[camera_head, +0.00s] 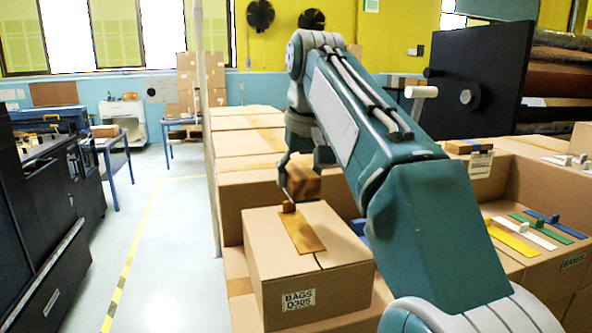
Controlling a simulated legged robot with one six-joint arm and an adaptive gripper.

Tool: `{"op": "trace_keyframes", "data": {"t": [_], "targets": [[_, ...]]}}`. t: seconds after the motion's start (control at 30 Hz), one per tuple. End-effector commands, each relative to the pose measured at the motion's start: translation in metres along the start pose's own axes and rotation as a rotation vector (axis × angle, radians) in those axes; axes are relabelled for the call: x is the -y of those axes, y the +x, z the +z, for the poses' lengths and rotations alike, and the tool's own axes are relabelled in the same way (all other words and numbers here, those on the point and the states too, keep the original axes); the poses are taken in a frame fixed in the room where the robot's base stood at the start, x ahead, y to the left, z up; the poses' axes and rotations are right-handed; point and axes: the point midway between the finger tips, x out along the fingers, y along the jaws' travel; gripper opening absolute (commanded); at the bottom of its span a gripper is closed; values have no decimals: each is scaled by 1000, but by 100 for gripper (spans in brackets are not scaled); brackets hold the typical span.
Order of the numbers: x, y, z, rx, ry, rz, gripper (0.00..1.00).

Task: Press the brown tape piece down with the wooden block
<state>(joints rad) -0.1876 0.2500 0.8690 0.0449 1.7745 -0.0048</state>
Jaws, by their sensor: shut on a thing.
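The brown tape piece (306,235) lies on the top of a cardboard box labelled BAGS (345,248). My gripper (287,198) comes down from above at that end and is shut on the block. The near part of the tape is uncovered and in plain view.
More cardboard boxes (240,142) stand behind. The floor (160,250) at left is clear.

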Motion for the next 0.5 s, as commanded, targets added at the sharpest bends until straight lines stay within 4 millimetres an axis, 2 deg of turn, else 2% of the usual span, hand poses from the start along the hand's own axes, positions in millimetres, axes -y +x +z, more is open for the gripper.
{"op": "trace_keyframes", "data": {"t": [0.5], "targets": [[-1, 49, 12, 1, 0, 1, 10]]}}
